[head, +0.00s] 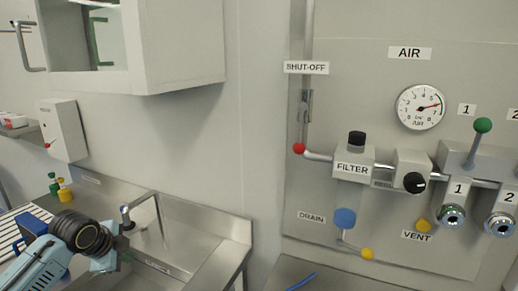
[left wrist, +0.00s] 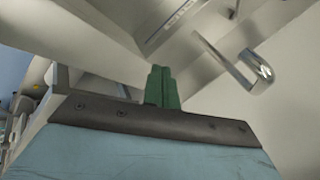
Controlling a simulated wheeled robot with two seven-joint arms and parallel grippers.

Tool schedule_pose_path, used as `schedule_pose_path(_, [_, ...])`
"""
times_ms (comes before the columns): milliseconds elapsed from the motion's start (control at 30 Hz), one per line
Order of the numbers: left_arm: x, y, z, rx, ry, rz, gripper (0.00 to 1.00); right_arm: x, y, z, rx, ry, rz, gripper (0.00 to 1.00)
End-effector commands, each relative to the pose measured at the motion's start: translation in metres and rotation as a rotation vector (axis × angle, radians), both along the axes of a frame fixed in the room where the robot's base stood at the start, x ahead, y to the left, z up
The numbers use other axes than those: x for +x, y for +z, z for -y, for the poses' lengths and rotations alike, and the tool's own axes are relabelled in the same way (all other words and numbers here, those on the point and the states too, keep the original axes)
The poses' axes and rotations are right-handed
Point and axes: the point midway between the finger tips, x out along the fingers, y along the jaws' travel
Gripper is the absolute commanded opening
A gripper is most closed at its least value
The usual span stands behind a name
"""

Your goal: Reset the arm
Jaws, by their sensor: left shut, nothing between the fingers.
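My left arm comes in from the lower left in the head view, light blue with a black ringed wrist. My left gripper (head: 126,256) is over the steel sink area, near the tap (head: 146,212), and its fingers are small and dark there. In the left wrist view the green fingers of the left gripper (left wrist: 162,88) are together, with nothing between them. My right gripper is in neither view.
A wall cabinet (head: 185,50) hangs above the sink. A white wall box (head: 62,130) and yellow and green bottles (head: 64,190) are at the left. The air panel (head: 350,90) with gauge (head: 420,107), valves and red-knobbed shut-off (head: 299,148) fills the right, clear of my arm.

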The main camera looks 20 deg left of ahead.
Motion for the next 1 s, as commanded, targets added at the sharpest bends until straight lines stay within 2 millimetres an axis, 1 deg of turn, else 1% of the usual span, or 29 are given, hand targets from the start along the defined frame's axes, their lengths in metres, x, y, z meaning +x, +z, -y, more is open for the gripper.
schedule_pose_path(33, [-0.017,-0.030,0.029,-0.034,0.021,-0.039,0.00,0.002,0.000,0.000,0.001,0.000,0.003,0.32])
schedule_pose_path(67, [-0.028,-0.044,0.044,-0.052,0.041,-0.059,0.00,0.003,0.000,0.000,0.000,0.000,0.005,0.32])
schedule_pose_path(100, [-0.043,-0.061,0.065,-0.079,0.071,-0.081,0.00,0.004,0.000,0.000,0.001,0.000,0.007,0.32])
schedule_pose_path(167, [-0.068,-0.084,0.095,-0.119,0.127,-0.115,0.00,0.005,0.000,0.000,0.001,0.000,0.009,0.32])
schedule_pose_path(200, [-0.086,-0.096,0.115,-0.148,0.168,-0.133,0.00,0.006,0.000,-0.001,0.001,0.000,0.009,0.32])
schedule_pose_path(300, [-0.127,-0.116,0.156,-0.215,0.279,-0.168,0.00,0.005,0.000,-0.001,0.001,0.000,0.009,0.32])
schedule_pose_path(400, [-0.159,-0.123,0.185,-0.273,0.386,-0.189,0.00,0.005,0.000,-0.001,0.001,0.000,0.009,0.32])
schedule_pose_path(500, [-0.186,-0.124,0.206,-0.320,0.485,-0.202,0.00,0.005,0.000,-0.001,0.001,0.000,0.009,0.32])
schedule_pose_path(600, [-0.208,-0.122,0.222,-0.363,0.578,-0.212,0.00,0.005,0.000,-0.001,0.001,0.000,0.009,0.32])
schedule_pose_path(700, [-0.228,-0.118,0.235,-0.401,0.669,-0.219,0.00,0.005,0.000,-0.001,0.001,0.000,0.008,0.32])
schedule_pose_path(867, [-0.256,-0.108,0.250,-0.458,0.821,-0.227,0.00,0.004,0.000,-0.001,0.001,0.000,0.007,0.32])
schedule_pose_path(900, [-0.257,-0.112,0.250,-0.461,0.840,-0.227,0.00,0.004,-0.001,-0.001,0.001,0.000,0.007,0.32])
schedule_pose_path(1000, [-0.251,-0.137,0.250,-0.451,0.832,-0.234,0.00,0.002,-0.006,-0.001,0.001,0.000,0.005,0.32])
